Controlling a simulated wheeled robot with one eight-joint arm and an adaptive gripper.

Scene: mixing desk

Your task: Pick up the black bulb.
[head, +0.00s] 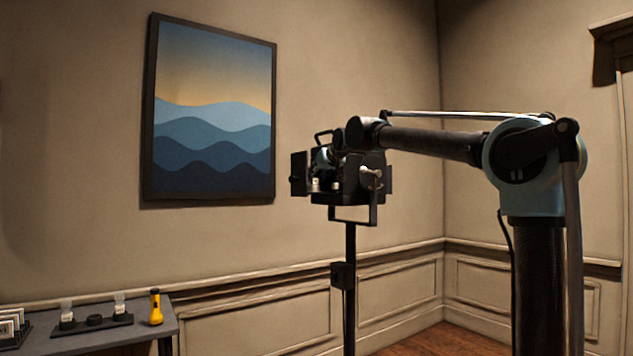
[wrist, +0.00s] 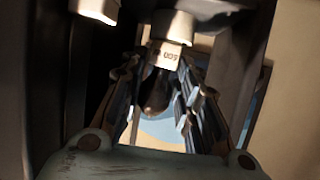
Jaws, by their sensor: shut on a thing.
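The black bulb (wrist: 155,100) is dark and rounded in the wrist view, below a white base marked "600" (wrist: 168,58). My gripper (wrist: 166,75) is shut on it, with one finger on each side. A white socket-like piece (wrist: 170,25) meets the top of the base; I cannot tell whether the bulb is still seated in it. In the head view my arm reaches to a black lamp head (head: 350,195) with side flaps on a stand. The bulb and my fingertips cannot be made out there.
A second white piece (wrist: 95,8) shows at the top left of the wrist view. The lamp's pole (head: 349,290) stands below its head. A grey desk (head: 120,337) at lower left bears a black tray (head: 95,322), a yellow torch (head: 155,308) and a card rack (head: 14,326).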

